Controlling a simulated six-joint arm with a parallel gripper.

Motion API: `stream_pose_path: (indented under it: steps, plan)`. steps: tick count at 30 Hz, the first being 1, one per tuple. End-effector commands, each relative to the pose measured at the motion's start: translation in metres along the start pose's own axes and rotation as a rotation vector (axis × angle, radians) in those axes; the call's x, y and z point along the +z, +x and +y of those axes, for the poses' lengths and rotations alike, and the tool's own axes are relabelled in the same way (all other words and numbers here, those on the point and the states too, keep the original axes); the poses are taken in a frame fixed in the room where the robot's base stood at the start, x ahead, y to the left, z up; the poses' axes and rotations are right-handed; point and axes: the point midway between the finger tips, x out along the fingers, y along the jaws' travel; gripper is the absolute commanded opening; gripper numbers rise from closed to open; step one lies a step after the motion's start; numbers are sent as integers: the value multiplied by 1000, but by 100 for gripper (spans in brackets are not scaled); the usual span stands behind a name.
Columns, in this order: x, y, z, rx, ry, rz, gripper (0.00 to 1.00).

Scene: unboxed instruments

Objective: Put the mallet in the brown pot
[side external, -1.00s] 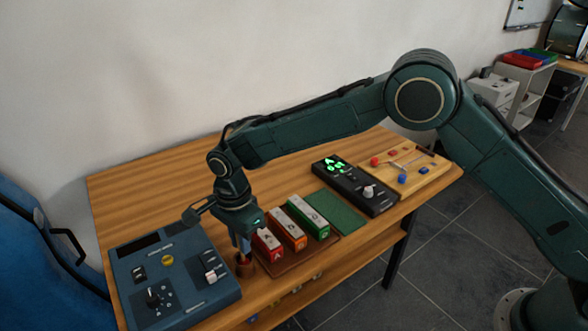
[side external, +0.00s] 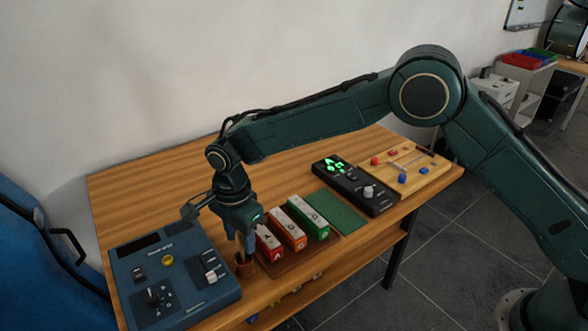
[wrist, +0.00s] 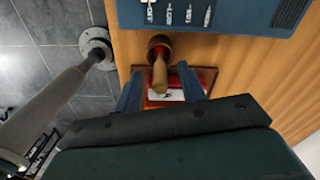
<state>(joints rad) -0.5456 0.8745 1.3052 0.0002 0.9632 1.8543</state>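The brown pot (side external: 245,266) stands at the front of the table, between the blue control panel and the lettered blocks. It also shows in the wrist view (wrist: 160,38). The mallet's wooden handle (wrist: 159,77) sticks up out of the pot towards the wrist camera, and its lower end is hidden inside the pot. My gripper (side external: 254,247) is open just above the pot. In the wrist view its two blue fingers (wrist: 160,76) stand apart on either side of the handle, with gaps between.
The blue control panel (side external: 172,275) lies to the left. Red, orange and green lettered blocks (side external: 287,233) stand on a brown tray close to the right of my gripper. A black device (side external: 354,185) and a wooden board (side external: 432,177) lie further right. The back of the table is clear.

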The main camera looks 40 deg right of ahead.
Motion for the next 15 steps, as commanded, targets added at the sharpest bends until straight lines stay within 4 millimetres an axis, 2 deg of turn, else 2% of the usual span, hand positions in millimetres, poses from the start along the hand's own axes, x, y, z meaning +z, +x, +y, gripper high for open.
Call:
stream_pose_path:
  steps: [15]
  plan:
    - [0,-84,-1,-5,0,-1,40]
